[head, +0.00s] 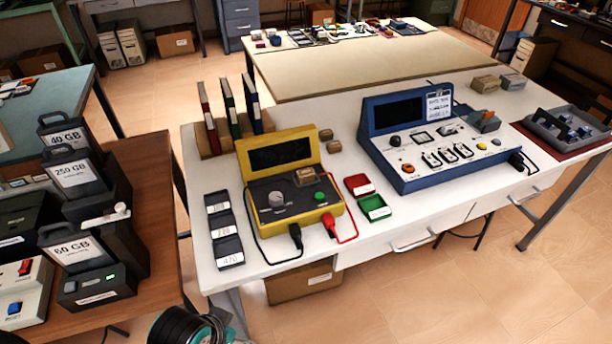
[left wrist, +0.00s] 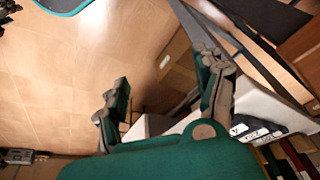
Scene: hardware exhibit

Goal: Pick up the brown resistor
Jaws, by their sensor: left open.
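Small brown blocks that look like resistors show in the head view. One brown block (head: 306,176) sits on the yellow tester (head: 250,197), below its dark screen. Two more, a far block (head: 326,134) and a near block (head: 334,147), lie on the white table just right of the tester. I cannot tell which one is the brown resistor. In the left wrist view my left gripper (left wrist: 163,97) is open, with nothing between its fingers. It is away from the brown blocks, with floor and the table's side behind it. My right gripper is in no view.
The white table (head: 400,224) also holds a blue console (head: 420,150), upright books (head: 228,110), dark labelled cards (head: 226,240), and red (head: 360,184) and green (head: 374,208) trays. Red and black cables hang at the tester's front. A brown table (head: 150,190) with drives stands at left.

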